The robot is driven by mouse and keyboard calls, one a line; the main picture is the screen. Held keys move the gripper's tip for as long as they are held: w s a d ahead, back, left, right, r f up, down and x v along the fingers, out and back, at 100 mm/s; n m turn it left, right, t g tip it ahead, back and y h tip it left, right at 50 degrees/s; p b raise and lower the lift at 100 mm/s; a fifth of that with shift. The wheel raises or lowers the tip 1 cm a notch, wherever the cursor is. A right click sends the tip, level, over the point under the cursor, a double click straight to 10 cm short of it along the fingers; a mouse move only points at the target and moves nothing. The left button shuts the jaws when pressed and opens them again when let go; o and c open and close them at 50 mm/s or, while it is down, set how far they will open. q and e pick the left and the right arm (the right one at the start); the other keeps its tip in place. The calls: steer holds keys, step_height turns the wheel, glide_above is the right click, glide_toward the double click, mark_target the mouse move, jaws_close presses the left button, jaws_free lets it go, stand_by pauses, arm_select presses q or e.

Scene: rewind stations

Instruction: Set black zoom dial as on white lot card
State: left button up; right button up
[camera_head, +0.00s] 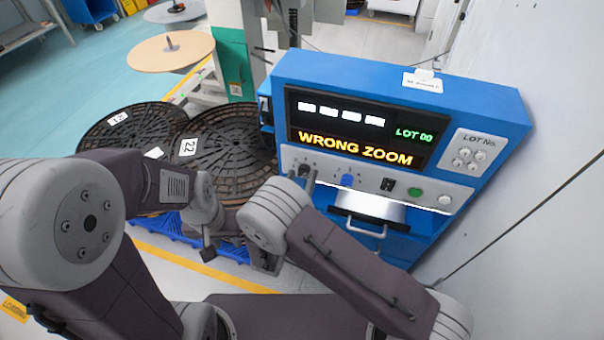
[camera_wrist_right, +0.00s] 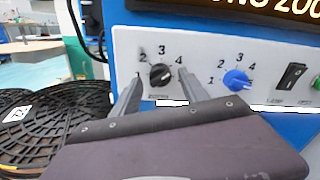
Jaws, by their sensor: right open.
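The black zoom dial (camera_wrist_right: 160,75) sits on the white panel of the blue machine (camera_head: 400,88). My right gripper (camera_wrist_right: 158,82) is open, one finger on each side of the dial; contact is unclear. The white lot card (camera_head: 423,83) stands on the machine's top edge; its print is too small to read. My left gripper (camera_head: 208,248) hangs low at left, apart from the machine, its jaws unclear.
A blue dial (camera_wrist_right: 237,79) and black switch (camera_wrist_right: 293,76) sit right of the zoom dial. The screen (camera_head: 358,132) reads WRONG ZOOM and LOT 00. A drawer handle (camera_head: 366,228) juts out below. Black slotted reels (camera_head: 225,150) stand left. A wall closes the right.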

steer(key=shift+s+r, duration=0.1)
steer(key=shift+s, duration=0.1)
steer(key=c, duration=0.3)
jaws_close()
steer(key=shift+m, duration=0.3)
steer(key=shift+w+a+m+b, duration=0.1)
steer(key=shift+m+b, duration=2.35)
steer(key=shift+m, duration=2.15)
